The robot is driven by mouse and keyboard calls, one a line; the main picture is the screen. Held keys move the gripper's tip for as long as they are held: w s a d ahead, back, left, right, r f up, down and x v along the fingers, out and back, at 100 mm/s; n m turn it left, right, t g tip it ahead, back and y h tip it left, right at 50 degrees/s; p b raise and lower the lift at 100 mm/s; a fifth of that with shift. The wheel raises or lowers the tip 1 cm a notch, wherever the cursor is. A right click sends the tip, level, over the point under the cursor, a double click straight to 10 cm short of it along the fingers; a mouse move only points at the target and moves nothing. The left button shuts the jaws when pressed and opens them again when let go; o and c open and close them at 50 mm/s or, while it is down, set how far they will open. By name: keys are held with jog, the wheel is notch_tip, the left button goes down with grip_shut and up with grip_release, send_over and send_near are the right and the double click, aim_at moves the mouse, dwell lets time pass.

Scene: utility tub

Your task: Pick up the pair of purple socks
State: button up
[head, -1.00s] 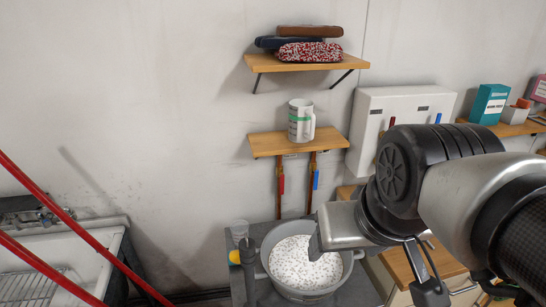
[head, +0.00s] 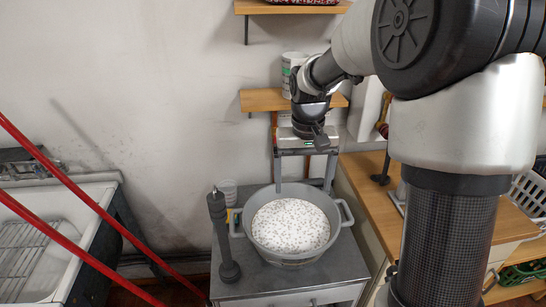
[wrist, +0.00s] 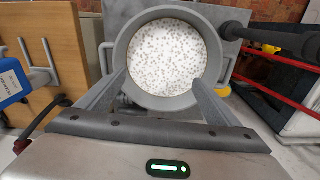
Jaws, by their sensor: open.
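I see no purple socks in either view. My gripper (head: 304,184) is open and empty, pointing down above the grey two-handled tub (head: 290,258). The tub is filled with a white, grey-speckled surface (head: 290,224), and no sock shows on it. In the wrist view, my gripper's two fingers (wrist: 161,80) are spread apart across the near part of the tub (wrist: 165,103). I cannot tell the exact height of the fingertips over it.
The tub stands on a grey cabinet (head: 290,283). A tall dark mill-like object (head: 222,235) and a clear cup (head: 229,188) stand at its left. A wooden shelf (head: 262,101) with a mug (head: 290,70) is behind my gripper. A sink (head: 85,205) is left, a wooden counter (head: 365,190) right.

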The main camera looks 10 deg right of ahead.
notch_tip(320, 180, down, 3)
jog(key=w, duration=0.2)
jog(key=b, duration=0.1)
send_over(297, 228)
notch_tip(297, 228, down, 11)
jog(key=shift+s+d+f, duration=0.1)
jog(key=shift+f, duration=3.1)
jog(key=c, duration=1.2)
